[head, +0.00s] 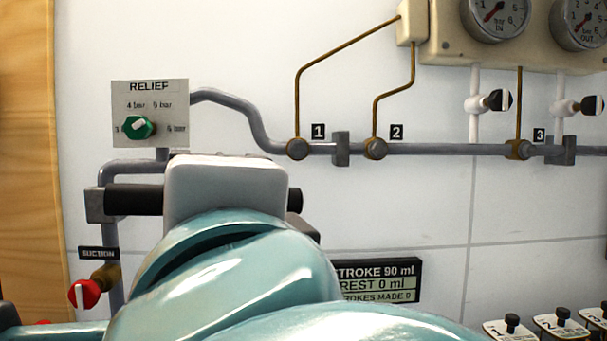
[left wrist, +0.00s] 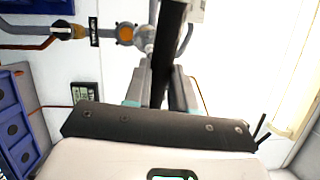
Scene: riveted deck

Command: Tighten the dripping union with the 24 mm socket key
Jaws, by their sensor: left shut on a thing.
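Three pipe unions sit on the grey pipe in the head view: number 1 (head: 297,149), number 2 (head: 375,149) and number 3 (head: 518,149). No drip is clear on any of them. My left gripper (left wrist: 158,88) is shut on a black bar (left wrist: 166,50) in the left wrist view, its grey fingers on both sides. In the head view the black bar (head: 134,200) shows on both sides of my white wrist housing, which hides the fingertips. Small numbered white tags (head: 558,324) with black tops stand at the lower right; no 24 is readable. My right gripper is not in view.
A relief plate with a green knob (head: 138,127) is at the upper left, above a red suction valve handle (head: 84,294). Gauges (head: 495,12) and white valves (head: 487,101) are upper right. A display (head: 376,280) reads 0 strokes. A blue rack (left wrist: 14,125) stands left in the wrist view.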

